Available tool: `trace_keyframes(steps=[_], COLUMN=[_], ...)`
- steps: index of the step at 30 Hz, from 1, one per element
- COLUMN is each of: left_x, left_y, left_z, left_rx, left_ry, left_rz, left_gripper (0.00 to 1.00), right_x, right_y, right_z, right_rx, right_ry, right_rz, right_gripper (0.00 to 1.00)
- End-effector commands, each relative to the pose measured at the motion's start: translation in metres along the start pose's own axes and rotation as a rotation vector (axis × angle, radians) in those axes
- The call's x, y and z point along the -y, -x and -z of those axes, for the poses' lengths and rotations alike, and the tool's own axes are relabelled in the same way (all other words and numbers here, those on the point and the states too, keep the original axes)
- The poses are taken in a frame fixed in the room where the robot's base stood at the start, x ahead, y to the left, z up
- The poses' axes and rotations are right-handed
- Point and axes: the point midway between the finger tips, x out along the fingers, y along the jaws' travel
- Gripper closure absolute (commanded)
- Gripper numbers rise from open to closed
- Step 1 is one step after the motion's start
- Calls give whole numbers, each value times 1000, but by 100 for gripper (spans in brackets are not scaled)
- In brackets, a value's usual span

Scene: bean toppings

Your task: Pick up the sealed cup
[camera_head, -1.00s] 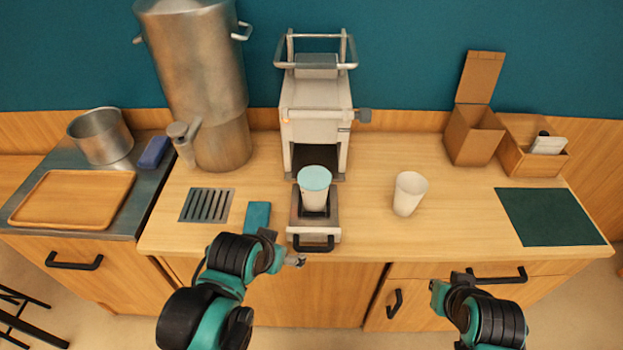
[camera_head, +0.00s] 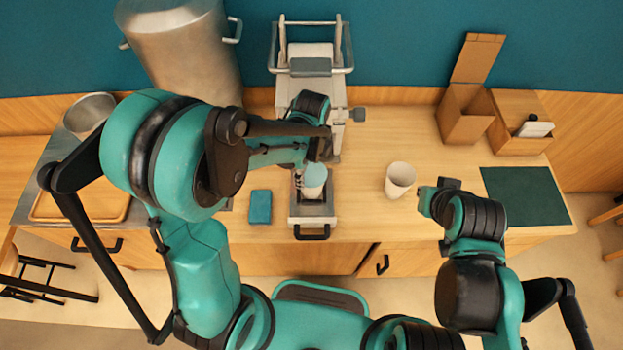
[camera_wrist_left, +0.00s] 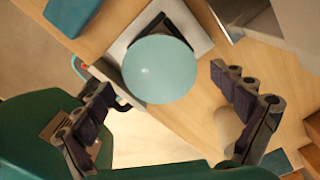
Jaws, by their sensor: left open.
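The sealed cup (camera_head: 315,181) is white with a pale blue lid and stands upright on the pulled-out tray (camera_head: 313,220) of the sealing machine. In the left wrist view its round lid (camera_wrist_left: 160,68) lies between the tips of my left gripper (camera_wrist_left: 162,85), which is open with a finger to each side. In the head view my left gripper (camera_head: 301,179) is beside the cup at its left, partly hidden by the arm. I cannot tell whether its fingers touch the cup. My right gripper (camera_head: 434,194) is off to the right, near the counter's front edge.
The sealing machine (camera_head: 312,88) stands just behind the cup. An open white cup (camera_head: 399,179) is to the right. A large metal pot (camera_head: 187,50), a cardboard box (camera_head: 465,117) and a dark green mat (camera_head: 525,196) are farther off.

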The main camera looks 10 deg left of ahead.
Motion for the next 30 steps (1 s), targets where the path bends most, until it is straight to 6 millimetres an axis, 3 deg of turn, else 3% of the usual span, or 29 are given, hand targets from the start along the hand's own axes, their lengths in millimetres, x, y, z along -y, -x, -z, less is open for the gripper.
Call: trace_keyframes(steps=[12, 22, 23, 30], left_x=[0, 0, 0, 0], left_y=[-60, -67, -67, -67], left_z=[-1, -1, -1, -1], left_rx=[0, 0, 0, 0], left_ry=[3, 4, 4, 4], left_rz=[2, 2, 2, 2], left_gripper=[4, 4, 9, 73], right_x=[0, 0, 0, 0], right_y=[-14, -14, -14, -14], right_z=[-10, -10, -10, -10], right_rx=[0, 0, 0, 0], right_ry=[0, 0, 0, 0], right_rz=[0, 0, 0, 0], right_gripper=[100, 100, 100, 100])
